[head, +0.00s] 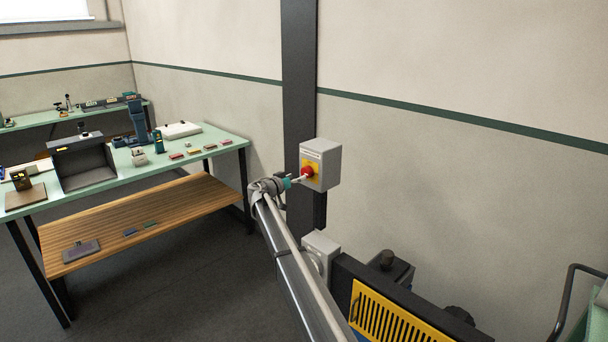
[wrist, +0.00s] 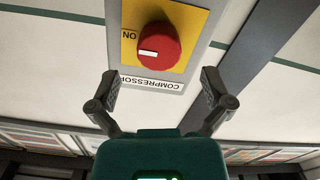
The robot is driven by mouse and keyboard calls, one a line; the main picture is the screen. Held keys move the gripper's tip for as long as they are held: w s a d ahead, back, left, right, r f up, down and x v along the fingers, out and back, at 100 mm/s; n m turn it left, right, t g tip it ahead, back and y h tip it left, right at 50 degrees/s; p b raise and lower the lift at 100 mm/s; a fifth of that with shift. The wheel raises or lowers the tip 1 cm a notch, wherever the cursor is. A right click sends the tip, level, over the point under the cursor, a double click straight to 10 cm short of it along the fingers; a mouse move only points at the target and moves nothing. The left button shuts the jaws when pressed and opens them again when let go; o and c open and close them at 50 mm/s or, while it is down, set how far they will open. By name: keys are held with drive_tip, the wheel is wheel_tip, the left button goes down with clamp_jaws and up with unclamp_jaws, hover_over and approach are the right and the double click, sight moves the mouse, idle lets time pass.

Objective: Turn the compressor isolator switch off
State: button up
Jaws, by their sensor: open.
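The compressor isolator is a grey box (head: 328,165) on a dark post, with a red rotary knob (head: 308,171) on a yellow plate. In the wrist view the red knob (wrist: 160,42) shows at top centre on the yellow plate (wrist: 195,22). Its white mark lies on the left side, near the word "ON", and a white COMPRESSOR label (wrist: 150,83) reads upside down. My gripper (wrist: 160,88) is open and empty, its fingers spread on either side below the knob, apart from it. In the head view my gripper (head: 294,181) is just in front of the knob, partly hiding it.
A second grey box (head: 320,252) is below the isolator, near a dark machine with a yellow slotted guard (head: 385,315). A green-topped bench (head: 225,142) with several small items stands left, with a wooden lower shelf (head: 150,222). The floor between is clear.

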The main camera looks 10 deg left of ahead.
sight(304, 173)
drive_tip(key=shift+x, duration=2.55)
drive_tip(key=c, duration=1.1)
drive_tip(key=shift+a, duration=0.25)
drive_tip(key=shift+c, duration=0.2)
drive_tip(key=shift+d, duration=0.1)
